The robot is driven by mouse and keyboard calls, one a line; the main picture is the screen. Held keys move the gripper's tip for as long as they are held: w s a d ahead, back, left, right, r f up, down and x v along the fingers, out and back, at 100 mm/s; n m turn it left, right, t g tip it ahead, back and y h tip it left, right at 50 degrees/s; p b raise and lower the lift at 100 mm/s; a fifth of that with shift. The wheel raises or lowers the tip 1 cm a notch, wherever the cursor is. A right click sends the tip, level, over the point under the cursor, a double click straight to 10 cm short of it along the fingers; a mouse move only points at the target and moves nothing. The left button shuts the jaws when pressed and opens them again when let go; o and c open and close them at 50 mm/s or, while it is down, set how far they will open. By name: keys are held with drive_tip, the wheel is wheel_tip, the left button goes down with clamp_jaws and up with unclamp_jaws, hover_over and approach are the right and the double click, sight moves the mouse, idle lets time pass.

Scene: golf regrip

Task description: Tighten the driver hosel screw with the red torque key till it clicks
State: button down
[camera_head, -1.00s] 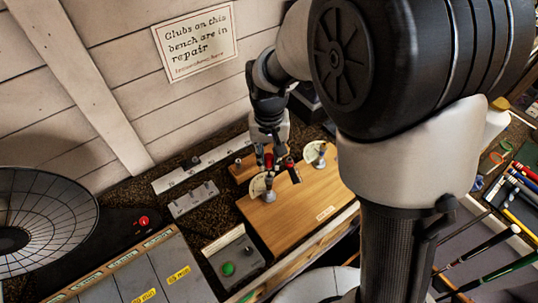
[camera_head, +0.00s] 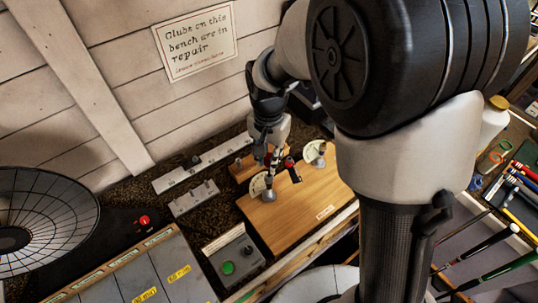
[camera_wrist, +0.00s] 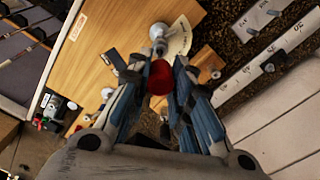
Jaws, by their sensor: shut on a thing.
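My gripper (camera_head: 274,158) is over the back part of the wooden board (camera_head: 300,213). In the wrist view my gripper (camera_wrist: 159,75) is shut on a rounded red piece, which looks like the handle of the red torque key (camera_wrist: 160,78). A metal post (camera_wrist: 158,34) with a cream fan-shaped scale (camera_wrist: 180,38) stands just beyond the fingertips. The same post (camera_head: 269,194) and scale (camera_head: 257,186) show in the head view. The key's tip and the hosel screw are hidden, so I cannot tell whether they touch. I cannot make out the driver head.
A second post with a cream scale (camera_head: 315,152) stands at the board's right. Grey metal racks (camera_head: 194,199) lie to the left. A grey box with a green button (camera_head: 227,268) sits at the front left. Colourful grips and shafts (camera_head: 520,185) lie at the far right.

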drive_tip(key=m, duration=0.5)
drive_tip(key=shift+f+m, duration=0.1)
drive_tip(key=shift+m, duration=0.3)
drive_tip(key=c, duration=1.6)
unclamp_jaws()
